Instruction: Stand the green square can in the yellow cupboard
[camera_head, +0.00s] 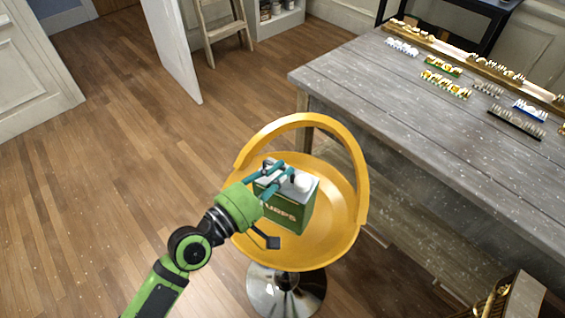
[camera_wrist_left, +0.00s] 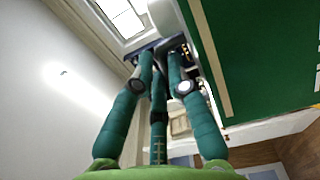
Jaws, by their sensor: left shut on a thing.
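The green square can (camera_head: 287,212) has a white top with a rounded cap and pale lettering on its side. It is upright over the seat of a yellow chair; I cannot tell if it touches the seat. My left gripper (camera_head: 281,176) reaches in from the lower left and is shut on the can at its top. In the left wrist view, its teal fingers (camera_wrist_left: 163,55) close at the top part, and the can's green side (camera_wrist_left: 262,55) fills the upper right. No yellow cupboard is seen in either view. My right gripper is not in view.
The yellow chair (camera_head: 340,215) with a curved back rail stands on the wooden floor. A grey table (camera_head: 400,110) with several small items is at right. A white panel (camera_head: 176,50), a step ladder (camera_head: 225,28) and white shelves (camera_head: 278,24) are behind. Floor at left is clear.

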